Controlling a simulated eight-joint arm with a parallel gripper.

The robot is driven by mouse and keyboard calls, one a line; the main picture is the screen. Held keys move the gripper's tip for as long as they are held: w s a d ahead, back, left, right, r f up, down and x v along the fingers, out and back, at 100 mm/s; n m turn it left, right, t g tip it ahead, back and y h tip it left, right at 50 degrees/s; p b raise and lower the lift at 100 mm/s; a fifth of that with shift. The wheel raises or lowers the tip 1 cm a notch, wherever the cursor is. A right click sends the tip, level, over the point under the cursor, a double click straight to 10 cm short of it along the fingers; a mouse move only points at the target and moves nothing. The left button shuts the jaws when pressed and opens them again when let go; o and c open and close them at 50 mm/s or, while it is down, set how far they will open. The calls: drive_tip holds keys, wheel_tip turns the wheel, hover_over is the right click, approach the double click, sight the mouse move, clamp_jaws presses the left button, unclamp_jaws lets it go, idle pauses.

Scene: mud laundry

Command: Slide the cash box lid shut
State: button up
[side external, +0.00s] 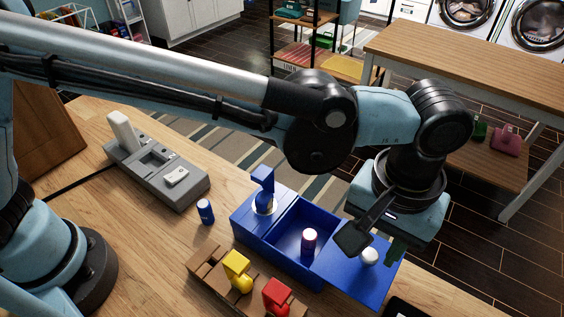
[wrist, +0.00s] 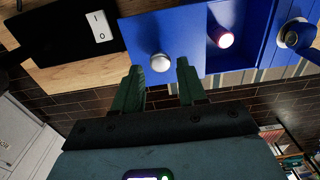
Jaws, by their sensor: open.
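The blue cash box (side external: 252,232) stands on the wooden table with an open compartment. Its flat blue lid (side external: 345,272) extends to the right of the opening and carries a round white knob (side external: 370,256).
A blue object (side external: 264,195) stands at the box's left end. Yellow (side external: 238,270) and red (side external: 277,296) pieces sit on a wooden rack in front. A small blue cylinder (side external: 205,211) and grey device (side external: 158,168) are left.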

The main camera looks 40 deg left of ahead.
wheel_tip(320, 180, down, 2)
drive_tip(key=shift+f, duration=0.15)
wheel_tip(320, 180, up, 3)
drive_tip(key=shift+r, duration=0.1)
drive_tip(key=a, duration=0.8)
drive_tip(key=shift+a, duration=0.35)
drive_tip(key=d, duration=0.8)
drive_tip(key=shift+d, duration=0.25)
drive_tip(key=shift+f, duration=1.6)
drive_tip(key=shift+c, duration=0.3)
clamp_jaws()
drive_tip(key=shift+a, duration=4.25)
